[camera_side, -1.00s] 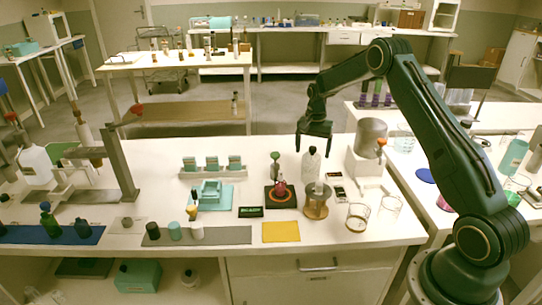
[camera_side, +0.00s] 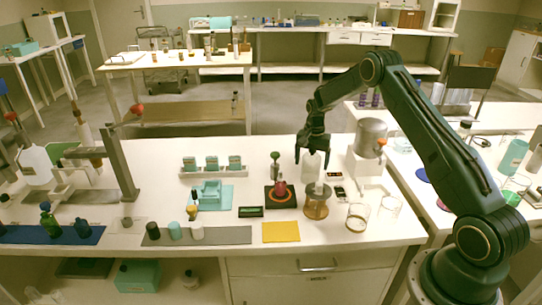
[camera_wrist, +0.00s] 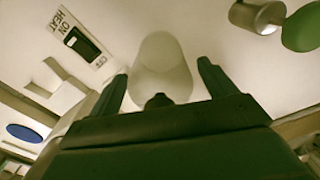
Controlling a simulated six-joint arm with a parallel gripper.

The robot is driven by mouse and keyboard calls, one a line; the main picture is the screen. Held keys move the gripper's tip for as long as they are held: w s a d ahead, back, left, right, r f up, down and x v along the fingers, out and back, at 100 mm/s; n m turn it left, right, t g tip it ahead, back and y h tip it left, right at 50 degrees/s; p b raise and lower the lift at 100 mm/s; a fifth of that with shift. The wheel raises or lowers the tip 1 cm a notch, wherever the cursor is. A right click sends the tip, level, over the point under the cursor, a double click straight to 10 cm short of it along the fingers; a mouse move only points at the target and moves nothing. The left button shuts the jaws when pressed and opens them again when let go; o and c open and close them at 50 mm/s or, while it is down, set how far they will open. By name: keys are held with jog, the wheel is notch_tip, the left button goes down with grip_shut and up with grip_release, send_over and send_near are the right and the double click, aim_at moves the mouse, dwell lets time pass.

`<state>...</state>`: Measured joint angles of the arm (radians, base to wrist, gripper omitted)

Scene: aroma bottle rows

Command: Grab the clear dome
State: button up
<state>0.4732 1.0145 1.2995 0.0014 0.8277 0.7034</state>
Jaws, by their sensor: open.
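A clear glass piece on a round wooden base (camera_side: 317,208) stands near the front of the white bench; I take it for the clear dome, but its shape is hard to make out. My gripper (camera_side: 312,158) is open above and behind it, pointing down. In the wrist view this bottle (camera_wrist: 163,60) shows between the two spread fingers, and nothing is clamped. The dome is not recognisable in the wrist view.
A grey-topped machine (camera_side: 371,138) stands to the right of the gripper. A yellow mat (camera_side: 281,232) lies clear in front.

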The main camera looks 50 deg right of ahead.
jog(key=c, duration=1.1)
jog(key=shift+r, duration=0.15)
notch_tip(320, 180, up, 20)
dwell(0.6)
